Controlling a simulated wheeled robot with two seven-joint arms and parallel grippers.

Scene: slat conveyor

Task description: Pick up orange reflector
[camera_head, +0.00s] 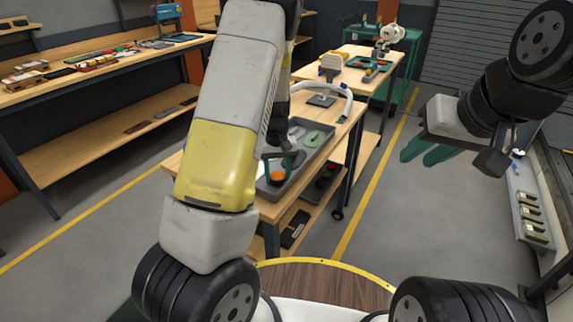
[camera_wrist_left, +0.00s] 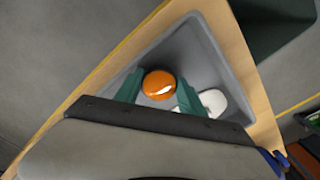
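The orange reflector (camera_head: 277,177) is a round, glossy orange piece in the near end of the grey tray (camera_head: 309,161) on the workbench. It also shows in the left wrist view (camera_wrist_left: 159,86). My left gripper (camera_head: 282,158) is over the tray. In the left wrist view its two green fingers (camera_wrist_left: 160,80) stand apart, one on each side of the reflector, and I cannot tell whether they touch it. My right gripper (camera_head: 428,151) is open and empty, in the air at the right, away from the benches.
A white piece (camera_wrist_left: 212,102) lies in the tray close to my left gripper's right finger. A green piece (camera_head: 318,139) lies farther back in the tray. A white curved lamp (camera_head: 337,92) stands behind it. A lower shelf (camera_head: 305,207) is under the bench.

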